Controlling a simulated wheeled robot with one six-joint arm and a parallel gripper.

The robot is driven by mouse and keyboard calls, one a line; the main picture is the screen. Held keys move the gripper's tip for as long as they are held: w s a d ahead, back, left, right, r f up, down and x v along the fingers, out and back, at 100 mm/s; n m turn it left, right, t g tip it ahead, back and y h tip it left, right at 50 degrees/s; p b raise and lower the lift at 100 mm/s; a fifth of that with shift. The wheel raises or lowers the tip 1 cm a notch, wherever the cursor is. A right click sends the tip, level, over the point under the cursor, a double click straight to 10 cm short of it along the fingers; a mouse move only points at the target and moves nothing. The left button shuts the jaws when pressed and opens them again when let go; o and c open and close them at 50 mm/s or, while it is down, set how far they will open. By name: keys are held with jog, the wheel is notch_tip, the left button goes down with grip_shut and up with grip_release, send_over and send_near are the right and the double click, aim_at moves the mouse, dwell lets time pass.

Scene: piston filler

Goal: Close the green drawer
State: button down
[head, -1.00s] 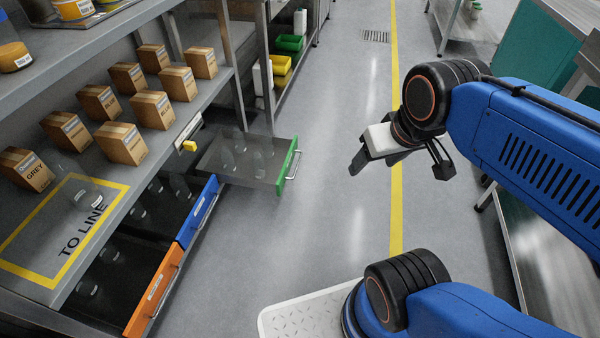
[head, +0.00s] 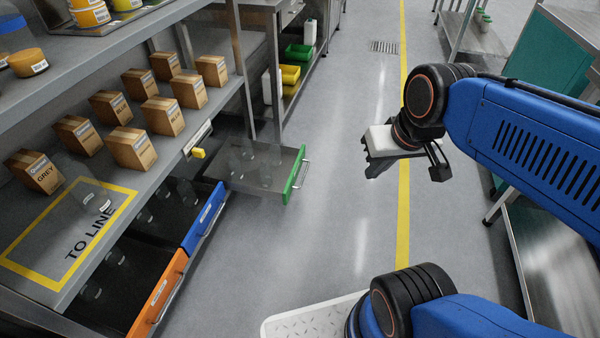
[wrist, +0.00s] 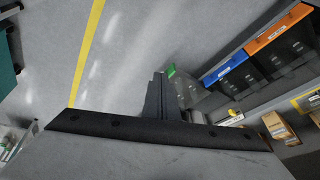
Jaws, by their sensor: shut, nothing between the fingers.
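The green drawer (head: 296,175) is pulled well out from the shelving unit in the head view, its green front and metal handle over the aisle. Clear glass-like items stand inside it. My gripper (head: 374,172) is shut and empty, in the air over the aisle to the right of the green front, clearly apart from it. In the wrist view my shut fingers (wrist: 160,95) stick up in the middle. The green drawer front (wrist: 171,70) shows just beyond them, and the fingers hide part of that drawer.
The blue drawer (head: 203,217) and orange drawer (head: 158,292) also stand out, nearer me. A yellow knob-like part (head: 198,153) sits on the shelf edge by the green drawer. Cartons (head: 132,148) stand on the shelf. The aisle floor (head: 340,230) is clear.

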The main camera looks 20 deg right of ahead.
jog(key=w+a+f+m+g+y, duration=0.1)
jog(key=w+a+f+m+y, duration=0.15)
jog(key=w+f+m, duration=0.7)
jog(key=w+a+f+m+g+y, duration=0.1)
jog(key=w+f+m+y, duration=0.15)
jog(key=w, duration=1.45)
jog(key=w+d+f+m+t+y, duration=0.1)
jog(key=w+d+f+m, duration=0.3)
jog(key=f, duration=0.5)
jog(key=w+d+f+m, duration=0.35)
jog(key=w+f, duration=0.35)
jog(key=f, duration=0.3)
jog(key=w+d+f+m+t+y, duration=0.15)
jog(key=w+f+m, duration=0.3)
jog(key=f, duration=0.45)
send_near(295, 172)
notch_tip(295, 172, down, 4)
jog(key=w+a, duration=0.1)
jog(key=w, duration=0.1)
jog(key=shift+w+a+n, duration=0.15)
jog(key=shift+w+a, duration=0.05)
jog(key=shift+a, duration=0.3)
jog(key=shift+w+a+n, duration=0.15)
jog(key=shift+a, duration=0.4)
jog(key=shift+a, duration=0.1)
